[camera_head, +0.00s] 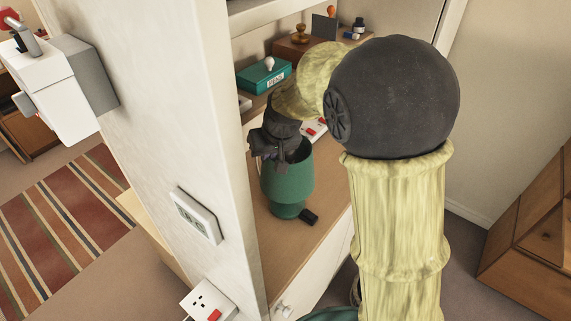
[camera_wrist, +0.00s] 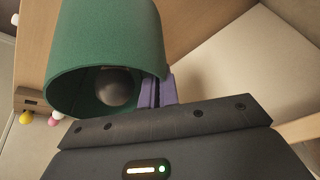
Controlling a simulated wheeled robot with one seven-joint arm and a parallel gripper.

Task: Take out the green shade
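The green shade (camera_head: 288,185) stands on a wooden shelf in the head view, its wide open end upward and a narrower green foot below. In the wrist view the green shade (camera_wrist: 105,40) fills the upper left, its open end facing my camera, with a grey round object inside. My gripper (camera_head: 281,150) is at the shade's top rim. In the wrist view its purple fingers (camera_wrist: 158,92) are at the right side of the rim, with a narrow dark gap between them. Whether they pinch the shade wall is unclear.
A small black object (camera_head: 309,216) lies by the shade's foot. A white wall edge (camera_head: 215,130) with a thermostat-like panel (camera_head: 195,215) stands close on the left.

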